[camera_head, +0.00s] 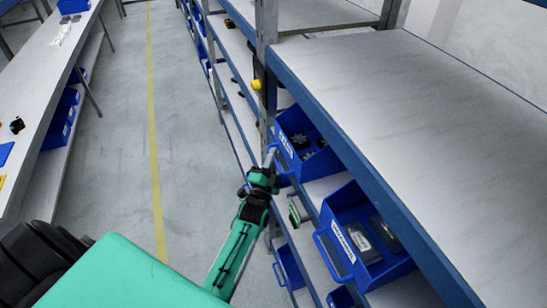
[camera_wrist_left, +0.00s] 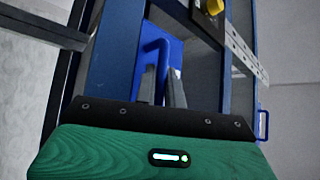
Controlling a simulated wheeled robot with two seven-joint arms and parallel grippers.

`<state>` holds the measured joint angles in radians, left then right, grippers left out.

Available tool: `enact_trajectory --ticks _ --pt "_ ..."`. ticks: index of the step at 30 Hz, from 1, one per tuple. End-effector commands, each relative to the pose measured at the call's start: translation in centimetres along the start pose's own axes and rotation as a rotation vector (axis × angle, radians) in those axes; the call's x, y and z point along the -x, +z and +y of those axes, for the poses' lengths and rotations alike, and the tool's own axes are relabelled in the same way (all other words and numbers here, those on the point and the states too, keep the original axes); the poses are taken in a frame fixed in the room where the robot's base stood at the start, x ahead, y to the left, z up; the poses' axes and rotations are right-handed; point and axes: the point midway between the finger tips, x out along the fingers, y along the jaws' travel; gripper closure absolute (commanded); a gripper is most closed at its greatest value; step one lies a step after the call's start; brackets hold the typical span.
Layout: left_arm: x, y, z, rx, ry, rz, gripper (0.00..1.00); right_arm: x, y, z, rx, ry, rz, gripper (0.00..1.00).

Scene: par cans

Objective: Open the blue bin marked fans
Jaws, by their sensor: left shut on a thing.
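The blue bin marked fans (camera_head: 312,167) sits on the shelf below the grey top, with a white label on its front and dark fans (camera_head: 302,142) inside. Its front and handle stick out past the shelf's blue edge. My left gripper (camera_head: 271,157) is shut on the bin's blue handle. In the left wrist view, the two fingers (camera_wrist_left: 162,88) close around the blue handle (camera_wrist_left: 154,50). The handle's lower part is hidden behind them. My right gripper is not in view.
Another blue bin (camera_head: 368,270) with grey parts stands nearer on the same rack. A lower blue bin (camera_head: 289,266) is below. The aisle floor (camera_head: 120,130) is clear; a workbench (camera_head: 45,75) stands at left.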

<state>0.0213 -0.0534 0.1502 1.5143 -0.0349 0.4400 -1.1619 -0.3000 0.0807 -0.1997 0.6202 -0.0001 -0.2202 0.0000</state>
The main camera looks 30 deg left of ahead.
Motion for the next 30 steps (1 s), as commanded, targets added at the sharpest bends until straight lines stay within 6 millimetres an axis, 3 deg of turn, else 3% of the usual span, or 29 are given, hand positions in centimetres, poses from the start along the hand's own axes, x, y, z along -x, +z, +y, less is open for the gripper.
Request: enact_trajectory --ticks 8,21,30 --pt "1.7 1.8 -1.6 -0.003 0.002 -0.001 1.0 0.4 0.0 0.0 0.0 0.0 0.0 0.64" --pt "7.8 8.0 -7.2 -0.004 0.003 -0.001 1.0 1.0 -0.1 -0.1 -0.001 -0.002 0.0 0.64" --pt "10.7 11.0 -9.9 -0.003 0.002 -0.001 1.0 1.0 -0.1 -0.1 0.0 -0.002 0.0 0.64"
